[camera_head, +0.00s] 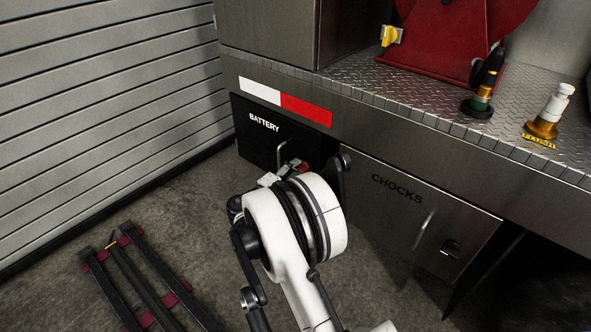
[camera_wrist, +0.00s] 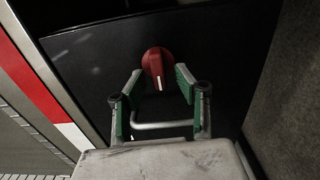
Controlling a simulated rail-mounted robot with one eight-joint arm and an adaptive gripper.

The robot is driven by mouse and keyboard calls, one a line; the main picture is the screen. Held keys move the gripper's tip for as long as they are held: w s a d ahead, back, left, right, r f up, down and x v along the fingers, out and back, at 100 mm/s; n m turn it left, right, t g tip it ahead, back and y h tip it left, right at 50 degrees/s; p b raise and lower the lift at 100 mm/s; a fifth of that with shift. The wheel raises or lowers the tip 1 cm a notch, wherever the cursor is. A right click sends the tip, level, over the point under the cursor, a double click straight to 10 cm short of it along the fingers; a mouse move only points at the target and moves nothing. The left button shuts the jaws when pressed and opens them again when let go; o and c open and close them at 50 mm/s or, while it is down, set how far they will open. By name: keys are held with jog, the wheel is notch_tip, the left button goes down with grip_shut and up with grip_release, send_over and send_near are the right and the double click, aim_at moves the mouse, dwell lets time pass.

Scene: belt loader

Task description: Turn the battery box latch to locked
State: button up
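The battery box door (camera_head: 252,142) is a black panel labelled BATTERY under the deck. In the wrist view, its latch (camera_wrist: 154,60) is a round red knob with a white mark pointing toward the bottom of the picture. My gripper (camera_wrist: 160,78) is open, with its green-padded fingers spread on both sides of the knob's lower part. I cannot tell whether either pad touches it. A grey bar handle (camera_wrist: 160,125) lies between the fingers, nearer the wrist. In the head view, my wrist hides most of the gripper and the latch area.
A CHOCKS door (camera_head: 400,215) is to the right of the battery box. A treadplate deck (camera_head: 420,95) with a red reel base (camera_head: 440,50) and valve knobs (camera_head: 546,112) is above. A dark rack (camera_head: 145,285) lies on the floor, left. A slatted shutter (camera_head: 100,90) stands behind.

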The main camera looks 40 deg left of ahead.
jog(key=s, duration=1.1)
jog(key=shift+s+a, duration=0.2)
jog(key=shift+s, duration=0.05)
